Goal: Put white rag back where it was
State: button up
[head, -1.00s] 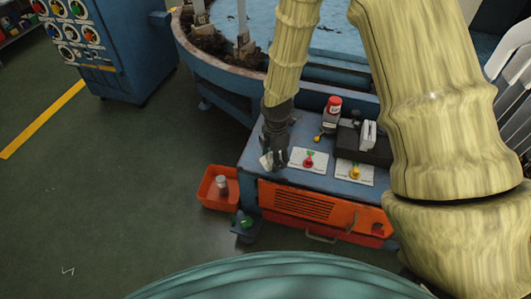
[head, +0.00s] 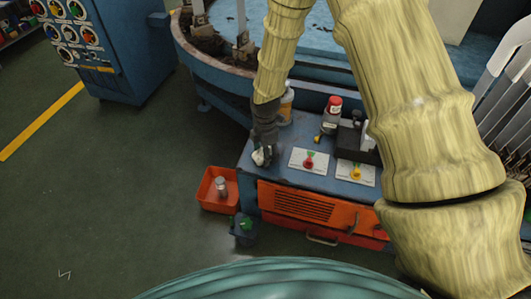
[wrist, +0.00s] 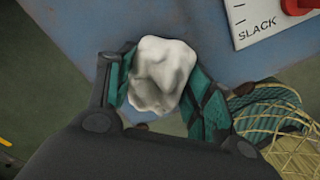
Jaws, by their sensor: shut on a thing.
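The white rag (wrist: 160,75) is a crumpled lump between the green-padded fingers of my gripper (wrist: 165,95) in the wrist view. In the head view the rag (head: 259,157) shows small below my gripper (head: 264,152), at the left end of the blue bench top (head: 276,171). The gripper is shut on the rag. I cannot tell whether the rag touches the bench top.
A red bin (head: 207,196) with a small canister (head: 221,187) stands on the floor left of the bench. White plates with a red knob (head: 309,160) and a yellow knob (head: 356,173) lie to the right. A red-capped bottle (head: 332,113) and a jar (head: 287,104) stand behind.

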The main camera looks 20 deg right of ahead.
jog(key=shift+f, duration=0.1)
jog(key=o, duration=1.1)
jog(key=shift+c, duration=0.2)
notch_tip(320, 180, up, 12)
jog(key=p, duration=0.2)
jog(key=shift+p, duration=0.3)
jog(key=shift+a, duration=0.1)
